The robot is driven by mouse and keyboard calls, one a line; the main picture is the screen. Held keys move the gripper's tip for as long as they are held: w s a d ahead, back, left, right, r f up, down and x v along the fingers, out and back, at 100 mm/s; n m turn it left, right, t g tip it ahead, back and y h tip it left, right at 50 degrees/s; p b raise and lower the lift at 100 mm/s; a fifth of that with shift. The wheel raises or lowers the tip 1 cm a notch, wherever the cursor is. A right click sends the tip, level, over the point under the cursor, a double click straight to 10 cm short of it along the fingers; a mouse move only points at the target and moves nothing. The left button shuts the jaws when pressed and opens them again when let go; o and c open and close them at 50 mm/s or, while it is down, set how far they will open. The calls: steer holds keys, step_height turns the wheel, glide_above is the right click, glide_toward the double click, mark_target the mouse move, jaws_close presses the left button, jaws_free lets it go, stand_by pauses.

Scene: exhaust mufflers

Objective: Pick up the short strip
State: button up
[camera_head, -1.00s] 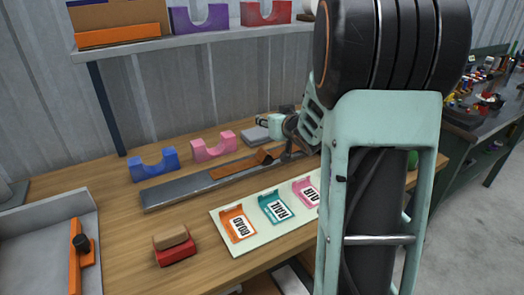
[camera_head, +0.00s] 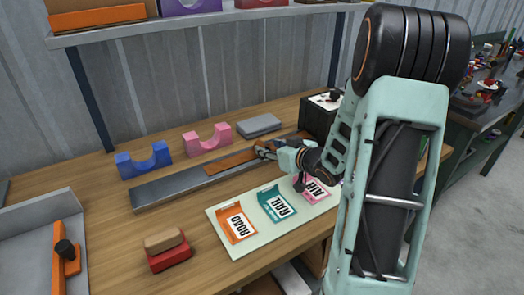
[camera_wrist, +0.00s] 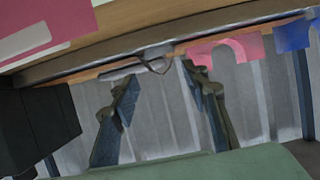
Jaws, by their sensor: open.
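A brown-orange strip (camera_head: 231,161) lies flat on a longer grey metal bar (camera_head: 160,190) on the wooden bench. I cannot tell for certain that it is the short strip. My gripper (camera_head: 262,149) is at the right part of the brown strip, low near the bar. It partly hides that end, and contact cannot be told. In the wrist view my gripper (camera_wrist: 160,74) has its two fingers spread wide, with nothing clearly held. A small thin loop (camera_wrist: 158,65) shows near the fingertips there; what it belongs to is unclear.
Blue (camera_head: 144,161) and pink (camera_head: 207,140) notched blocks stand behind the bar. A grey block (camera_head: 258,125) and a dark box (camera_head: 318,118) stand farther right. A pale board (camera_head: 218,213) with label cards lies in front. A grey tray (camera_head: 30,215) is at left.

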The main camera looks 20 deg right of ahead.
steer(key=x, duration=0.5)
steer(key=shift+w+a+r+b, duration=0.1)
steer(key=shift+r+b, duration=0.25)
steer(key=shift+b, duration=0.05)
steer(key=shift+c, duration=0.6)
steer(key=c, duration=0.7)
